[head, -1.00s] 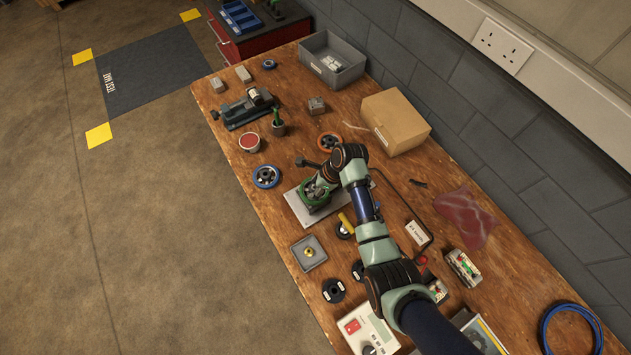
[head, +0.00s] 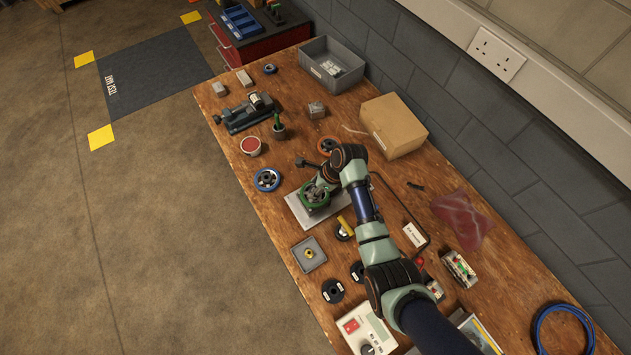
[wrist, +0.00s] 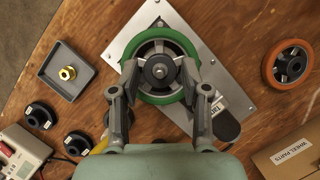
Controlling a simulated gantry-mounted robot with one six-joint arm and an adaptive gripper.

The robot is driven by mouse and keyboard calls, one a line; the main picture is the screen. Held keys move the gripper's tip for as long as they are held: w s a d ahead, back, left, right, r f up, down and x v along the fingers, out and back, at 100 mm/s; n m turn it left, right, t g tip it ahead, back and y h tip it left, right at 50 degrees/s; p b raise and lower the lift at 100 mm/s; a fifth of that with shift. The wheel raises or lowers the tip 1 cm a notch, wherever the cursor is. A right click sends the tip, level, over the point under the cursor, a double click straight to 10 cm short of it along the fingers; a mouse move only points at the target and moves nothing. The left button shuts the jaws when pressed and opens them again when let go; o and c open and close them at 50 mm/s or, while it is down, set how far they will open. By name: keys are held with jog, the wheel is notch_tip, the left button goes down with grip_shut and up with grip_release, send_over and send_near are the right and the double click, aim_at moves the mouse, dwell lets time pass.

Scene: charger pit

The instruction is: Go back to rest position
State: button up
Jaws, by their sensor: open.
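My gripper (wrist: 160,100) is open over the metal plate (wrist: 130,32), its two fingers on either side of the green-rimmed wheel (wrist: 159,36). The wheel sits on the plate around a central hub. In the head view my gripper (head: 318,192) is low over the plate (head: 298,210), and the wrist partly hides the green wheel (head: 312,202). I cannot tell whether the fingers touch the wheel.
An orange wheel (wrist: 288,64) lies right of the plate, near a cardboard box (head: 393,124). A grey tray (head: 308,254) with a brass fitting and black discs (head: 333,290) lie nearby. A blue wheel (head: 267,179) and a vise (head: 247,112) are further back.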

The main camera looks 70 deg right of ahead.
jog(key=shift+r+p, duration=1.75)
jog(key=shift+r, duration=0.2)
jog(key=shift+f, duration=0.1)
